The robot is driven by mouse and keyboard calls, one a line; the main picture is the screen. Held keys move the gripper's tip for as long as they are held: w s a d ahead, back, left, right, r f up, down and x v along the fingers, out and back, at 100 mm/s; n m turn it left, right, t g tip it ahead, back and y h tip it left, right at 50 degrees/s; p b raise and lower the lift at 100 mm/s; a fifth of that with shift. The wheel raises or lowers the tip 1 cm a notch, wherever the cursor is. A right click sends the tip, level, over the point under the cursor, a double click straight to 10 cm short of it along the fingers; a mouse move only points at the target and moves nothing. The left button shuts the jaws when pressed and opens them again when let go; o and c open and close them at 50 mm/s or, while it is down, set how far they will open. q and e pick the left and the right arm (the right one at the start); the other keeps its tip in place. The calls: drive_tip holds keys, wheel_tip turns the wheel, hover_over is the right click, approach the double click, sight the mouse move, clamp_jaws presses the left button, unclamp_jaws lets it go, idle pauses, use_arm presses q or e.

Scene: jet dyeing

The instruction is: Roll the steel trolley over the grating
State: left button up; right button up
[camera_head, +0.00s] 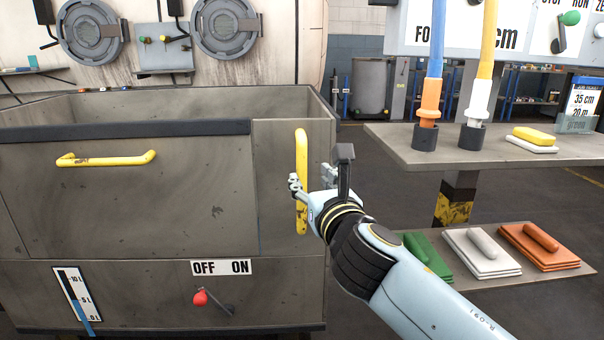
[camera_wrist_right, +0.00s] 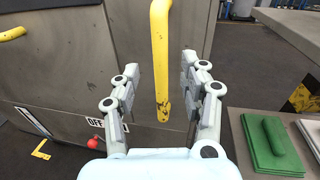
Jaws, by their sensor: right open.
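The steel trolley (camera_head: 150,190) is a large grey, box-like body that fills the left of the head view, and part of its side shows in the right wrist view (camera_wrist_right: 60,80). An upright yellow handle (camera_head: 301,160) is on its right end. A level yellow handle (camera_head: 105,160) is on its front face. My right gripper (camera_head: 308,190) is at the upright handle. In the right wrist view its open fingers (camera_wrist_right: 160,92) stand either side of the yellow bar (camera_wrist_right: 160,60), with gaps on both sides. My left gripper is out of view.
A grey table (camera_head: 400,150) stands at the right, with two holders and a yellow block (camera_head: 534,136). The lower shelf (camera_head: 500,285) carries green, white and orange pads. A red knob (camera_head: 200,298) is low on the trolley's front. Dark floor shows between trolley and table.

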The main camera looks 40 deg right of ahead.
sight(303, 169)
drive_tip(key=b+x, duration=0.1)
drive_tip(key=x, duration=0.5)
drive_tip(key=shift+w+f, duration=0.15)
drive_tip(key=shift+w+d, duration=0.25)
drive_tip(key=shift+w, duration=0.25)
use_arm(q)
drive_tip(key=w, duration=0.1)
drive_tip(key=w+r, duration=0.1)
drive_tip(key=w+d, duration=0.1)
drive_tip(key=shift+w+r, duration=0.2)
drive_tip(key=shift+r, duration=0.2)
use_arm(e)
drive_tip(key=c, duration=0.9)
clamp_jaws()
